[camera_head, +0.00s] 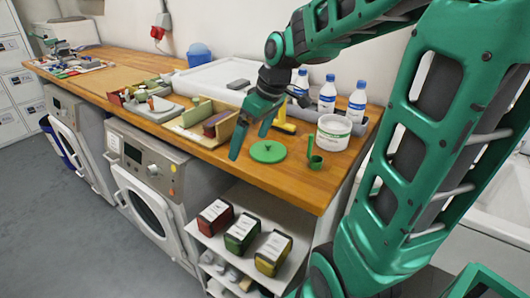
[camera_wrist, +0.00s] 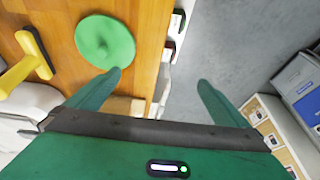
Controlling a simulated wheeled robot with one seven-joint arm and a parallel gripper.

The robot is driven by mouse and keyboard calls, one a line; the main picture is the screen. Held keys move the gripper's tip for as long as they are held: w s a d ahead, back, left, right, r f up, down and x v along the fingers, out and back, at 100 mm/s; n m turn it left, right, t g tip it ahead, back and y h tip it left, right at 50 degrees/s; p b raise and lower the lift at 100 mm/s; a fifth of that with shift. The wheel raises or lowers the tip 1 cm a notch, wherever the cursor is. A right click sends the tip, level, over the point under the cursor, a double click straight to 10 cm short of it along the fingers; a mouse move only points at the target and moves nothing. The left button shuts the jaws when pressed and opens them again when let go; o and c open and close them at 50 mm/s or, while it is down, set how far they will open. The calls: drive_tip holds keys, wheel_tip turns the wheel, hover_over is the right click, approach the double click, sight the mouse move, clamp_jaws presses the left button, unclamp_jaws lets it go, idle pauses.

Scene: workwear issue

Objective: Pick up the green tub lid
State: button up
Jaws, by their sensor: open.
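The green tub lid (camera_head: 268,151) is a flat round disc with a small raised middle, lying on the wooden counter (camera_head: 292,185) near its front edge. In the wrist view the lid (camera_wrist: 104,41) is at the upper left, beyond and left of the fingers. My gripper (camera_head: 250,139) is above the counter, just left of the lid in the head view. Its fingers (camera_wrist: 160,80) are spread apart with nothing between them. The lid is apart from both fingers as far as the wrist view shows. A white tub (camera_head: 333,133) with a green label stands behind the lid.
A green scoop or cup (camera_head: 315,160) stands right of the lid. A yellow-handled tool (camera_head: 283,124) lies behind it. Several bottles (camera_head: 327,95) line the wall side. A wooden tray (camera_head: 205,124) is to the left. Boxes (camera_head: 241,232) sit on a shelf below the front edge.

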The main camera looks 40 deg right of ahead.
drive_tip(key=w+d+n, duration=0.2)
drive_tip(key=d, duration=0.3)
drive_tip(key=n+y, duration=0.2)
drive_tip(key=n, duration=0.2)
approach(268, 148)
drive_tip(key=shift+g, duration=0.3)
drive_tip(key=x, duration=0.5)
drive_tip(key=d+x, duration=0.1)
drive_tip(key=x, duration=0.2)
drive_tip(key=shift+w+a+f, duration=0.15)
drive_tip(key=shift+w+f, duration=0.2)
drive_tip(key=shift+w, duration=0.15)
drive_tip(key=c, duration=0.7)
